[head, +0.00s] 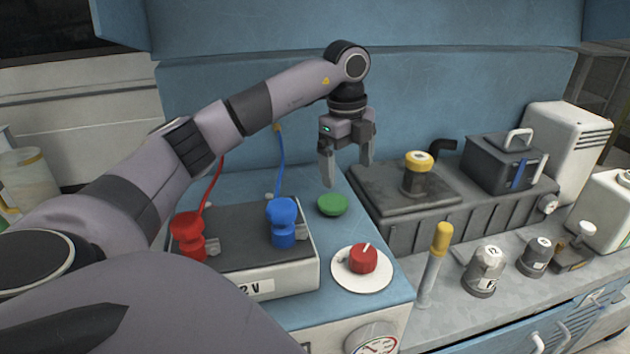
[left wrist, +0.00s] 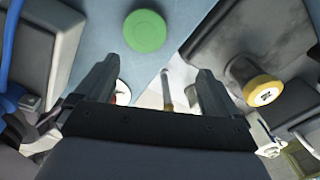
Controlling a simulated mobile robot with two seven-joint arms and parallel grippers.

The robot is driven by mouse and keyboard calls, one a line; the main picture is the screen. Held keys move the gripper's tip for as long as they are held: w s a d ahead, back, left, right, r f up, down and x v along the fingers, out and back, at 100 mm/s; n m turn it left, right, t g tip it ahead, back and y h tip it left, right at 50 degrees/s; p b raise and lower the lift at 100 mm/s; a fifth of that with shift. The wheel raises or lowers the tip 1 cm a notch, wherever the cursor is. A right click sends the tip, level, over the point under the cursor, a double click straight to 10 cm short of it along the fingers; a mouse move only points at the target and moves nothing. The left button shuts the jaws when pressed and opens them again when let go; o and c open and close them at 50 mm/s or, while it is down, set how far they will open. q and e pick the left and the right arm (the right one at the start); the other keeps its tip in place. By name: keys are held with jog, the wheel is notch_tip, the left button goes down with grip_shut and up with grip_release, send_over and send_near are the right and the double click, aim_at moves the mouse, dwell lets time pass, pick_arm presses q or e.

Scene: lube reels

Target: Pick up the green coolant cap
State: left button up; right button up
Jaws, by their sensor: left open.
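The green coolant cap (head: 332,204) lies flat on the blue bench top, just behind the red knob and right of the battery-like box. It also shows in the left wrist view as a round green disc (left wrist: 145,31) near the top, beyond the fingertips. My left gripper (head: 346,172) is open and empty. It points down and hangs above the cap, apart from it. Its two fingers also show in the left wrist view (left wrist: 152,82). My right gripper is not in view.
A box with red (head: 188,236) and blue (head: 282,222) terminal clamps stands left of the cap. A red knob (head: 363,259) on a white dial is in front. A dark tank (head: 385,190) with a yellow-topped filler (head: 418,172) stands to the right. A blue wall panel is behind.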

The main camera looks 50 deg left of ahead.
aim_at(335, 202)
pick_arm(q)
jog(key=shift+s+a+f+g, duration=0.4)
jog(key=shift+s+a+f, duration=0.1)
jog(key=shift+s+a, duration=0.15)
jog(key=shift+a+f, duration=0.1)
jog(key=shift+f, duration=0.2)
jog(key=f, duration=0.6)
jog(key=shift+s+f, duration=0.25)
jog(key=shift+s, duration=0.05)
jog(key=c, duration=1.2)
